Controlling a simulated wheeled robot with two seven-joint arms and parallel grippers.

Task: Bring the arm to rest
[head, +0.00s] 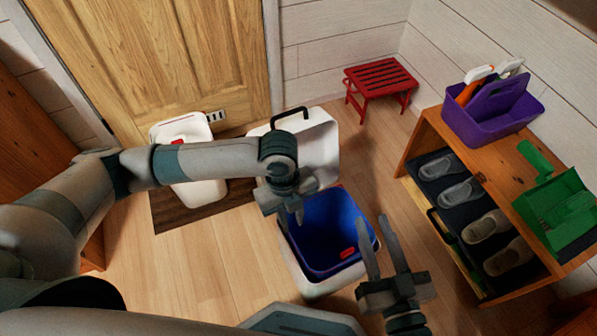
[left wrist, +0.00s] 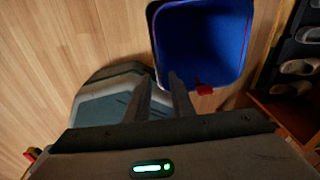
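My left arm reaches in from the left in the head view. Its gripper (head: 291,218) hangs over the far left rim of the white box with a blue inside (head: 328,225). The left wrist view shows its two fingers (left wrist: 160,80) apart with nothing between them, and the blue inside (left wrist: 203,40) beyond. My right gripper (head: 377,222) points up in the picture at the box's right side. Its fingers are apart and empty. A small red thing (head: 348,252) shows at the box's near inner wall; I cannot tell whether it is loose.
A white lid-like part with a black handle (head: 320,145) stands behind the box. A white container (head: 196,180) is at the door. A red stool (head: 380,80) stands at the back. A shoe rack (head: 440,135) with a purple caddy (head: 490,120) and green dustpan (head: 560,212) is right.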

